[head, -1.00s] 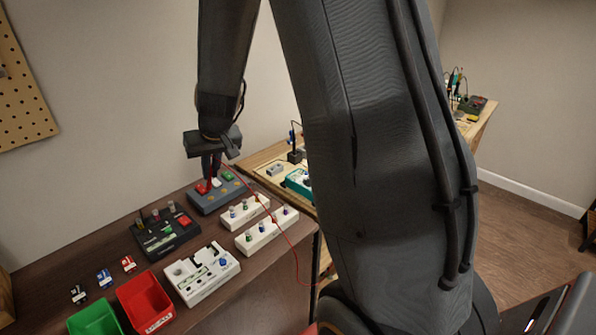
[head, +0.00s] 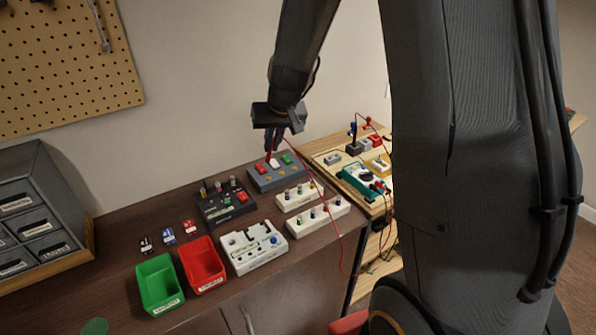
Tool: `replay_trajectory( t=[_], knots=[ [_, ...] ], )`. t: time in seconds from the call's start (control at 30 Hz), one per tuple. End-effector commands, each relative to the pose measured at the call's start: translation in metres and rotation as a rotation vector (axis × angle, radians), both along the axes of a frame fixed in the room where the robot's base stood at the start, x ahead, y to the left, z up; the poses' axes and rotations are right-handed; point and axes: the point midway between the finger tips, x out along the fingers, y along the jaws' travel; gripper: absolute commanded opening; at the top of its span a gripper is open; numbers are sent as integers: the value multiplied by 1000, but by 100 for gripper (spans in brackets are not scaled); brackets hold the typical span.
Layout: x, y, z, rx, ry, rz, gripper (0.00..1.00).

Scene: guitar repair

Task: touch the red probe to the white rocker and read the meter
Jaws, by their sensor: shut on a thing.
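My gripper (head: 274,140) points down over the grey rocker box (head: 289,181) and is shut on the red probe (head: 270,150). The probe's lower end is at the white rocker (head: 274,163), which sits between a red rocker (head: 260,169) and a green rocker (head: 287,159). I cannot tell whether the tip touches the white rocker. A thin red lead (head: 325,215) hangs from the probe in a loop past the bench edge. The teal meter (head: 362,182) lies on the wooden side table to the right; its display is too small to read.
A black control box (head: 222,210), two white strips with knobs (head: 318,218) and a white box (head: 253,254) stand close by. Green (head: 160,282) and red (head: 203,265) bins are in front. Drawers (head: 36,205) stand left. My arm covers the right side.

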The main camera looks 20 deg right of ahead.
Motion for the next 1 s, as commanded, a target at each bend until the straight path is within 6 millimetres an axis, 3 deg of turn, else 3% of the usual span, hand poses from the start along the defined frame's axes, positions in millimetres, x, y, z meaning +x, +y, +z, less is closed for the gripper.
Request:
replay_trajectory(
  t=[0.33, 0.67, 1.0],
  knots=[
    [0, -2, 0, 0, 0, -1, 0],
    [8, -45, 2, 1, 2, -2, 0],
    [10, -49, -19, 2, 2, 1, 0]
  ],
)
